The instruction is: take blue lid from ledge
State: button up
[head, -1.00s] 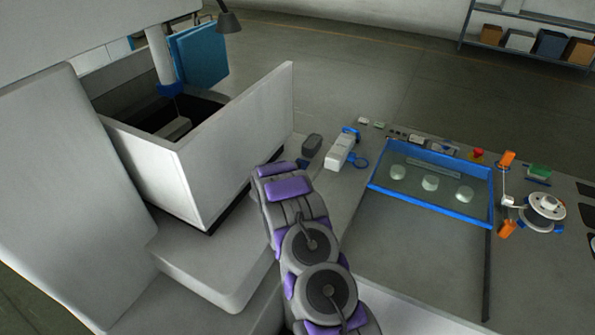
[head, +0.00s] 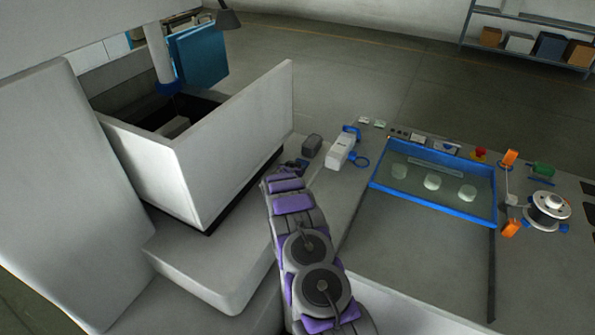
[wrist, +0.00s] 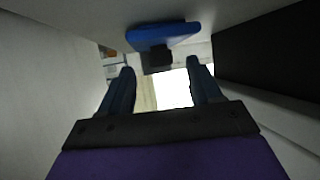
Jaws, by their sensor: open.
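A flat blue piece with rounded ends, which looks like the blue lid (wrist: 163,34), shows at the top middle of the wrist view. A small dark block (wrist: 157,57) sits directly below it in the picture. My gripper (wrist: 160,76) is open and empty, its dark blue fingers apart. The blue piece lies ahead of it, above the gap between the fingers, and I see no contact. In the head view my gripper (head: 293,166) is small and partly hidden by my arm, beside the tank wall. I cannot clearly make out the lid there.
The open grey tank (head: 225,145) stands left of my arm. A dark grey block (head: 312,145) and a white device (head: 341,151) with blue parts lie just beyond my gripper. A blue-rimmed tray (head: 375,182) and a spool (head: 549,206) are to the right.

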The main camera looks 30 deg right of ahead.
jog(key=shift+b+x, duration=0.5)
jog(key=shift+x, duration=0.85)
jog(key=shift+w+d, duration=0.1)
jog(key=shift+w, duration=0.05)
jog(key=shift+r, duration=0.1)
jog(key=shift+c, duration=0.3)
jog(key=c, duration=1.1)
jog(key=shift+r, duration=0.1)
